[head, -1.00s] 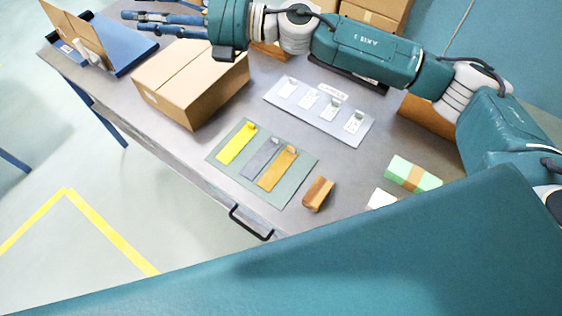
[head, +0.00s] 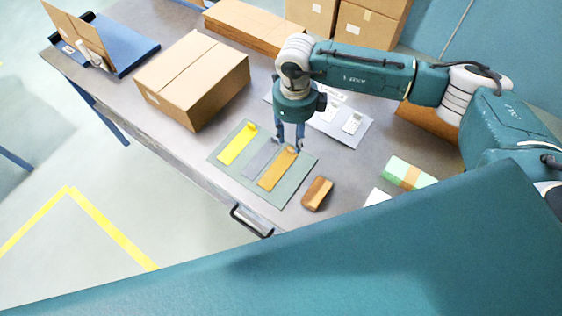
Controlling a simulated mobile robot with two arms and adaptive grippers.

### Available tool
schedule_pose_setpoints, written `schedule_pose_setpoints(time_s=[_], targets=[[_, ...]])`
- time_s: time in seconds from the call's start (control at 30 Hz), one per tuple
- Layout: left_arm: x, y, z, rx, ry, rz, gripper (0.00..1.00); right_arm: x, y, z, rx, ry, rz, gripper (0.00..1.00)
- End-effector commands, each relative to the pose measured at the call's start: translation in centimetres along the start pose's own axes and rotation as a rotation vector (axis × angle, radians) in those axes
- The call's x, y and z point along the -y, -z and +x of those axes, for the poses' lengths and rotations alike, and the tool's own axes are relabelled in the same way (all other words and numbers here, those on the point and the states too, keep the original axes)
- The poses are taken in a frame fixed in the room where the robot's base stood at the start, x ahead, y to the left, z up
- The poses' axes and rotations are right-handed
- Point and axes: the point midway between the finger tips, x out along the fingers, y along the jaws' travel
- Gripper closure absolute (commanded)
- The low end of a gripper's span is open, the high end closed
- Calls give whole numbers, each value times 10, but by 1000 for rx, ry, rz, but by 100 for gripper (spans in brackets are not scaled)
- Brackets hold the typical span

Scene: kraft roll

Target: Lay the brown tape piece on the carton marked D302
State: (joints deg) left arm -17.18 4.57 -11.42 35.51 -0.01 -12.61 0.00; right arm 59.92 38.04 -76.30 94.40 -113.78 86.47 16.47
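The brown tape piece (head: 277,170) lies on a grey-green mat (head: 292,190), right of a yellow strip (head: 237,146) and a grey strip (head: 261,157). Its far end has a small raised tab. My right gripper (head: 289,146) points down over the far edge of the mat, close to that tab. Its two fingers are apart, with nothing visible between them; I cannot tell whether they touch the tab. A closed carton (head: 205,88) stands left of the mat; no D302 mark is legible on any carton. My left gripper is out of view.
A pale sheet with white tags (head: 352,122) lies behind the gripper, partly hidden. A brown block (head: 317,193) and a green-and-white banded bundle (head: 408,173) sit to the right. Flat cartons (head: 246,25) and stacked boxes (head: 366,22) are behind.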

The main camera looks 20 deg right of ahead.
Motion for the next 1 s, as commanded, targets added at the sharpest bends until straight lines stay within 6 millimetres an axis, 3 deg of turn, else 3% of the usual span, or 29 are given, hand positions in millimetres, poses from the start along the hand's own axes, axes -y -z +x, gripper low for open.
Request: schedule_pose_setpoints(time_s=[0.27, 0.6, 0.87, 1.0], targets=[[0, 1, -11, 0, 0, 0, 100, 1, -2, 21, 0, -2, -1, 66], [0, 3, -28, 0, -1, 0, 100, 6, -8, 64, 0, -3, 0, 66], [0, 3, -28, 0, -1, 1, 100, 7, -8, 68, 2, -2, -2, 66], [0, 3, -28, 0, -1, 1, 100, 7, -8, 68, 2, -2, -1, 92]])
